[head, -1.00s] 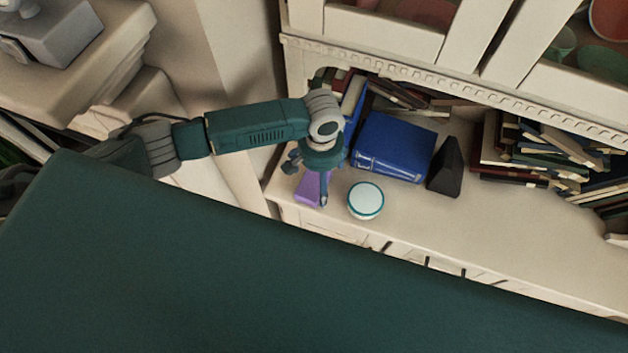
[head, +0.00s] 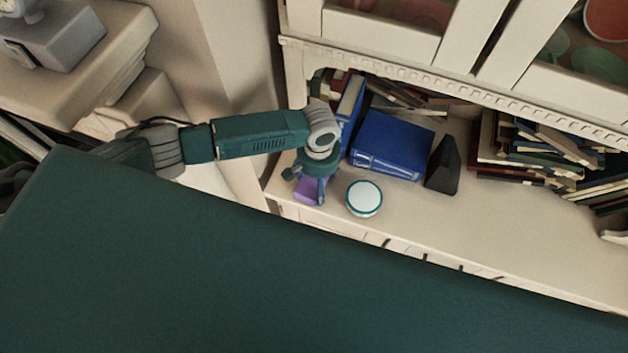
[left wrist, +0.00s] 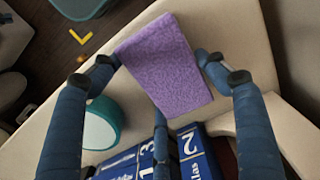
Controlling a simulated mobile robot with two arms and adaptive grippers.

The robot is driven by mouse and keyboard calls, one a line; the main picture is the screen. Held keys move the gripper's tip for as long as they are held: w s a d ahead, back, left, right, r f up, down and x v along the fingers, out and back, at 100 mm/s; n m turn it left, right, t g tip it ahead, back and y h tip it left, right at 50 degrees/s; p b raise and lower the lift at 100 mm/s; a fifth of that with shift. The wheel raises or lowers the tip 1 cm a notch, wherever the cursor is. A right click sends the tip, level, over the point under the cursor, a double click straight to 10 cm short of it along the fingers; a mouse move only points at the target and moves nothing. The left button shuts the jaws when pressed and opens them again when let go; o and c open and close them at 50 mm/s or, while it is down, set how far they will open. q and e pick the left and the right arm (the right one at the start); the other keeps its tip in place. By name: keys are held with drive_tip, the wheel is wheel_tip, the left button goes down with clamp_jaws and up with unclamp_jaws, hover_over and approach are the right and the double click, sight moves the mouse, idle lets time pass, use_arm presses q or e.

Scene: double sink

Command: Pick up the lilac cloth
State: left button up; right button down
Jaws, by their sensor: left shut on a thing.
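The lilac cloth (head: 305,190) is a small folded rectangle at the left end of the cabinet's shelf top, partly hidden by my gripper in the head view. In the left wrist view the cloth (left wrist: 168,66) spans between my fingertips. My left gripper (head: 310,192) points down over it, with fingers on either side. In the left wrist view my left gripper (left wrist: 160,68) is shut on the cloth, and a third finger shows below it. I cannot tell whether the cloth is clear of the surface. My right gripper is not in view.
A round white-topped teal container (head: 364,198) stands just right of the gripper. Blue books (head: 392,146), a black wedge (head: 444,166) and piled books (head: 540,150) stand behind and to the right. The shelf's front right stretch (head: 500,235) is clear.

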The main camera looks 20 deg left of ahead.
use_arm(q)
drive_tip(key=shift+r, duration=0.1)
drive_tip(key=shift+r, duration=0.25)
wheel_tip(320, 180, up, 19)
drive_tip(key=b, duration=0.3)
drive_tip(key=shift+r, duration=0.2)
